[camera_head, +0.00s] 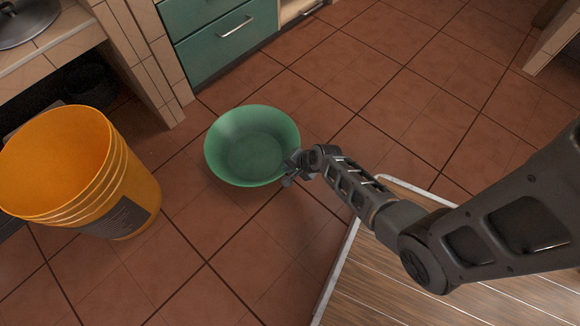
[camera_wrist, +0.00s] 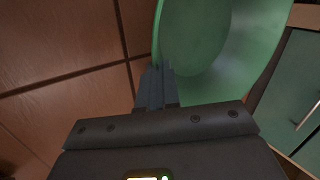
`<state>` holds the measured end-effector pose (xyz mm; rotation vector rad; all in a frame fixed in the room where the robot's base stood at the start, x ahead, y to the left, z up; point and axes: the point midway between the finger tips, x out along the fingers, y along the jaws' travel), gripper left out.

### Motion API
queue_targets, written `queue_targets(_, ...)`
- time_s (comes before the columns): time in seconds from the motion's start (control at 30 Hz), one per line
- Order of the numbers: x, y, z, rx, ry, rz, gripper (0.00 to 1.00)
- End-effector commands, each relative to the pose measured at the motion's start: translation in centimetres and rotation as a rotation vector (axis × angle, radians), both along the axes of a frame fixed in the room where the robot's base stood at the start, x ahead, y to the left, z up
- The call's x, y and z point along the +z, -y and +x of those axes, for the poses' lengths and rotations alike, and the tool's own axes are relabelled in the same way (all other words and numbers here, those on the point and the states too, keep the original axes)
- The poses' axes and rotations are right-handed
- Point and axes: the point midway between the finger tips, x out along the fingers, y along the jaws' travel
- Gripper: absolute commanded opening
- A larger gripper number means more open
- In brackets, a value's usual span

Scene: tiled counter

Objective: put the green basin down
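The green basin (camera_head: 252,150) is round and empty, with its open side up, over the tiled floor. I cannot tell if its base touches the floor or hangs a little above it. My gripper (camera_head: 292,170) is at the basin's right rim in the head view. In the wrist view the basin (camera_wrist: 215,45) fills the upper right, and the fingers of my gripper (camera_wrist: 155,85) are close together with the rim running in between them. The finger on the far side of the wall is mostly hidden.
An orange bucket (camera_head: 120,190) stands left of the basin. Green drawers (camera_head: 225,45) and a tiled counter leg (camera_head: 150,60) are behind it. A wooden surface with a pale edge (camera_head: 400,270) is at the lower right. Bare floor tiles (camera_head: 370,75) lie to the upper right.

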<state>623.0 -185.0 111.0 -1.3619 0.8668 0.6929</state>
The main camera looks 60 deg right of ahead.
Motion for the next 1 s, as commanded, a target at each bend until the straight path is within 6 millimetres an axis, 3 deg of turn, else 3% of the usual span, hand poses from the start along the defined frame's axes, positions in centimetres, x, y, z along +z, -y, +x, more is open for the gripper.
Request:
queue_targets(0.03, -0.2, 0.0, 0.0, -0.001, 0.001, -0.001, 0.0)
queue_targets(0.3, -0.1, 0.0, 0.0, 0.0, 0.0, 0.0, 0.27)
queue_targets(0.67, 0.6, -0.1, -0.3, -0.001, -0.001, 0.001, 0.28)
queue_targets(1.0, 6.3, -0.5, -3.6, -0.001, -0.001, -0.001, 0.28)
